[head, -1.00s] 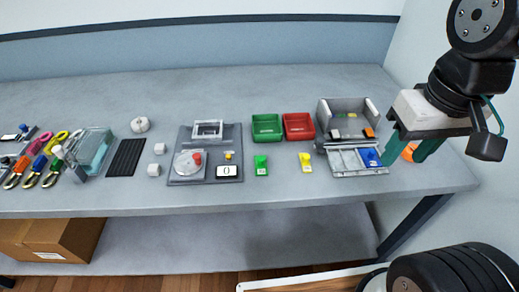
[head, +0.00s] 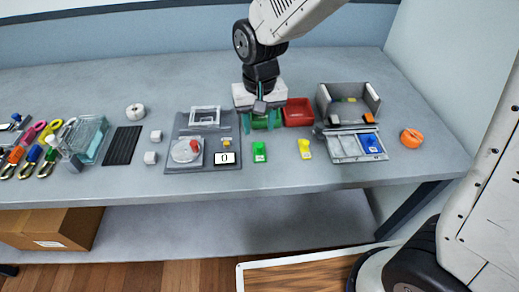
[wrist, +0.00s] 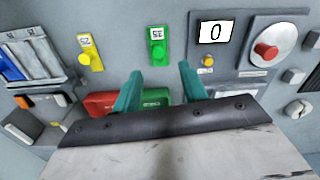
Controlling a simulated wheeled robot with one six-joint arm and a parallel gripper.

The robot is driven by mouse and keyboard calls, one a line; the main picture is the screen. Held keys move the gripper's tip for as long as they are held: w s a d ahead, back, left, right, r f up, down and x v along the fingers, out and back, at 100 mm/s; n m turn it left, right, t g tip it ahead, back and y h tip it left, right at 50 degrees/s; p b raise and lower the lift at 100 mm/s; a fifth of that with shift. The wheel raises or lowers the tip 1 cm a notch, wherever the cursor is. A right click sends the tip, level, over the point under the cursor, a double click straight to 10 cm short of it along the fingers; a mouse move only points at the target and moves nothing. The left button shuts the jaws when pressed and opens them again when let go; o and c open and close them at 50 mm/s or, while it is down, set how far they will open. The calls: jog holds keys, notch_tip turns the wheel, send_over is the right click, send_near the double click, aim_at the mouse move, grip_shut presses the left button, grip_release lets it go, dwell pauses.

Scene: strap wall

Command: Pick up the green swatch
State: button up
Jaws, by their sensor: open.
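The green swatch (head: 259,152), a small green tag with a pale label, lies on the grey table in front of the green bin. It also shows in the wrist view (wrist: 158,47), upper middle, in full view beyond my fingertips and roughly in line with the gap between them. My gripper (head: 262,121) has its two teal fingers apart with nothing between them. It hangs over the green bin (head: 262,126), behind the swatch and not touching it. The bin is partly hidden by the gripper.
A yellow swatch (head: 305,148) lies to the right of the green one. To the left is a grey panel (head: 197,163) with a scale and a display reading 0. A red bin (head: 298,112), a grey open box (head: 350,95) and an orange ring (head: 411,138) are farther right.

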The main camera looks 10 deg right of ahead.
aim_at(259, 145)
notch_tip(259, 145, down, 7)
jog(key=shift+s+f, duration=0.1)
jog(key=shift+f, duration=0.05)
grip_shut()
